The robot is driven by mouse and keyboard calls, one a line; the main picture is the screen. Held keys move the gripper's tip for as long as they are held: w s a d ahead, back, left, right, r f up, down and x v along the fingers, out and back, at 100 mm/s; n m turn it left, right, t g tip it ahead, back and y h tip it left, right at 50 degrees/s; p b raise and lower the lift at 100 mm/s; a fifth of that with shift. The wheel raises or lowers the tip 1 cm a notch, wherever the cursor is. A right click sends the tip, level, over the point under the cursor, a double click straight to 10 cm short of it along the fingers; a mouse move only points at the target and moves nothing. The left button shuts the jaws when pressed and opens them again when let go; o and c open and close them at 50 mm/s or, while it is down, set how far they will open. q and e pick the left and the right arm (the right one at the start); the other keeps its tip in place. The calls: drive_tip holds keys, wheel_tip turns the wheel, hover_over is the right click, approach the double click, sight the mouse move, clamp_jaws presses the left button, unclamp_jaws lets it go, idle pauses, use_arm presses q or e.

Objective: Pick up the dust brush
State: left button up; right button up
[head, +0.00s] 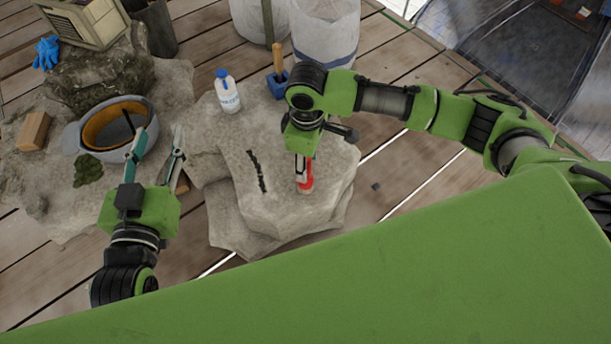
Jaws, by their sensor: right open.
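A wooden-handled tool with a blue lower part (278,74), which looks like the dust brush, stands at the back edge of the middle stone block (230,170). My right gripper (304,165) is open and points down at the block's right part, in front of the brush and apart from it. A red and white object (305,182) is directly below it; the gripper partly hides it, and I cannot tell if they touch. My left gripper (157,150) is open, its fingers spread with nothing visible between them, beside the grey bowl-like container.
The grey container (72,138) with an orange inside sits on the left stone. A white bottle with blue cap (227,92) stands left of the brush. A dark strip (257,171) marks the block. White sacks (325,35) stand behind. A wooden block (33,131) and blue gloves (46,53) lie left.

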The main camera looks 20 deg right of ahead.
wheel_tip(320, 180, down, 4)
drive_tip(key=shift+a+r+b, duration=0.1)
drive_tip(key=shift+r+b, duration=0.1)
drive_tip(key=shift+b, duration=0.65)
use_arm(q)
wheel_tip(320, 180, up, 10)
drive_tip(key=s+d+t+h, duration=0.1)
drive_tip(key=t+h, duration=0.1)
drive_tip(key=t, duration=0.3)
drive_tip(key=shift+r, duration=0.1)
use_arm(e)
clamp_jaws()
